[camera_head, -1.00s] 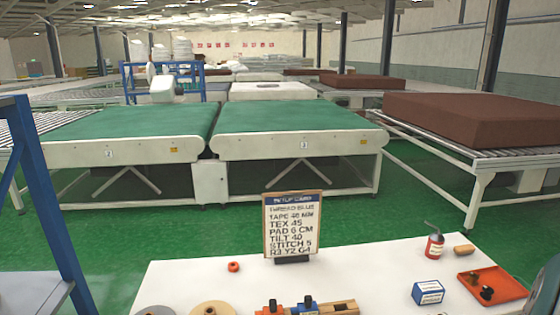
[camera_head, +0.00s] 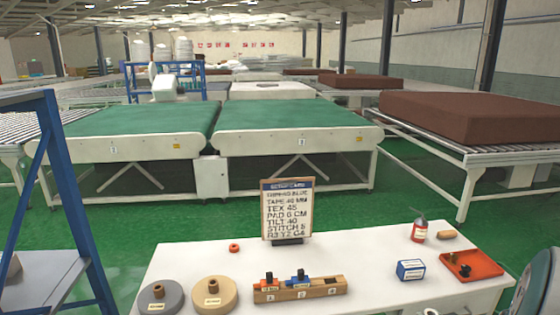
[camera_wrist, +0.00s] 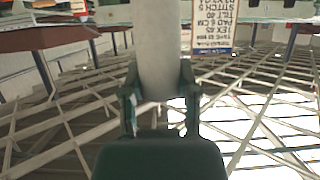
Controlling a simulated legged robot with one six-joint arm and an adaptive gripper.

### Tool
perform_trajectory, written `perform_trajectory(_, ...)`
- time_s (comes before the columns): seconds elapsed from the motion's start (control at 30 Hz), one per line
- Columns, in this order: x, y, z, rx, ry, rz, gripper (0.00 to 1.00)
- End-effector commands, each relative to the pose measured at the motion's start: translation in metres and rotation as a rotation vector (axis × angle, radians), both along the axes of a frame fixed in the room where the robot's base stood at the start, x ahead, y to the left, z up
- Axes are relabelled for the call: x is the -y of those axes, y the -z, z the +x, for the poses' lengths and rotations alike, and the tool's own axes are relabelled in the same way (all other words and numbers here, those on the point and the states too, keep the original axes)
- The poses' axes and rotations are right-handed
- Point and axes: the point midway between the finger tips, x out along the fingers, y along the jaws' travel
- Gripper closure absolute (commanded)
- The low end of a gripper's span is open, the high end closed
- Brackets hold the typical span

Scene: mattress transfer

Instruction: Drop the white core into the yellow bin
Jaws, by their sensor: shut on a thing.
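The white core (camera_wrist: 158,45) shows in the wrist view as a pale cylinder running up from between my fingers. My gripper (camera_wrist: 158,104), dark green, is shut on it, with a finger on each side. My gripper is not clearly visible in the head view. I see no yellow bin in either view.
A white table (camera_head: 350,255) carries a setup card (camera_head: 287,210), tape rolls (camera_head: 215,296), a wooden block (camera_head: 300,290), a blue box (camera_head: 410,270) and an orange tray (camera_head: 472,266). A blue frame (camera_head: 70,200) stands left. Green floor lies beyond the table.

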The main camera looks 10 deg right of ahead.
Motion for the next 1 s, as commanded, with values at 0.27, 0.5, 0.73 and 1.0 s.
perform_trajectory(0.27,-0.028,0.009,0.029,-0.001,-0.022,0.0,1.0)
perform_trajectory(0.5,-0.073,0.024,0.066,-0.003,-0.04,0.002,1.0)
perform_trajectory(0.73,-0.138,0.05,0.103,-0.004,-0.054,0.002,1.0)
perform_trajectory(1.0,-0.219,0.086,0.124,-0.006,-0.059,0.0,1.0)
